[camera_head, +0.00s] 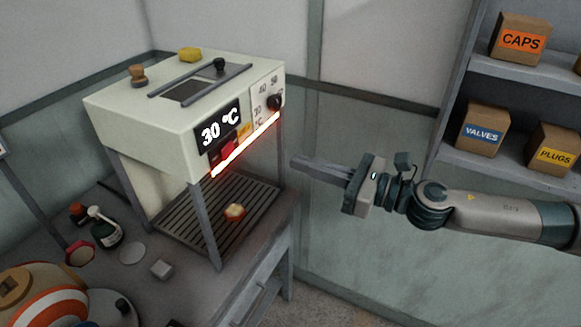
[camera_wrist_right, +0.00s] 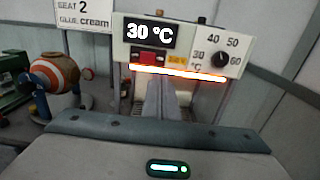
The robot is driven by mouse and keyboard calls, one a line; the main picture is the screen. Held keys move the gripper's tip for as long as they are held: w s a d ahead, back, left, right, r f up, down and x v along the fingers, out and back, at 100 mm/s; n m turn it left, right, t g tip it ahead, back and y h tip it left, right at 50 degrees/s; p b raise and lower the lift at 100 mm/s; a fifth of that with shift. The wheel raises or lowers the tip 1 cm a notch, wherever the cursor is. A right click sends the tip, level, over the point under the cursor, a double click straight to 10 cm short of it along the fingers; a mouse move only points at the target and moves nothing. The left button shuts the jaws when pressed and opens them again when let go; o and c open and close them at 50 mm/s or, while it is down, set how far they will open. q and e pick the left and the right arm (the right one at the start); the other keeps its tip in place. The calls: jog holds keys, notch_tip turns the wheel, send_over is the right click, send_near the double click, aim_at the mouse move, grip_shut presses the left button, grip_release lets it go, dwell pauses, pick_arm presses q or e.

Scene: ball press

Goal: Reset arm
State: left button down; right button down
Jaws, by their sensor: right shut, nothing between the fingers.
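My right gripper (camera_head: 298,162) comes in from the right in the head view. Its fingers are shut with nothing between them and point left, just right of the press machine (camera_head: 140,130). The right gripper also shows in the right wrist view (camera_wrist_right: 161,82), pointing at the machine front. The machine's display (camera_head: 220,127) reads 30 °C, with a red button below it, a dial (camera_head: 274,102) to the right and a glowing orange-white bar (camera_head: 245,145) along the lower edge. My left gripper is not in view.
A small round piece (camera_head: 234,211) lies on the slatted grate under the machine. A striped ball (camera_head: 50,300), a dark bottle (camera_head: 104,228) and small items stand on the table at left. Shelves with boxes labelled CAPS (camera_head: 520,40), VALVES (camera_head: 483,127) and PLUGS stand at right.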

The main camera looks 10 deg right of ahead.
jog(key=shift+s+d, duration=0.3)
jog(key=shift+d, duration=0.05)
dwell(0.3)
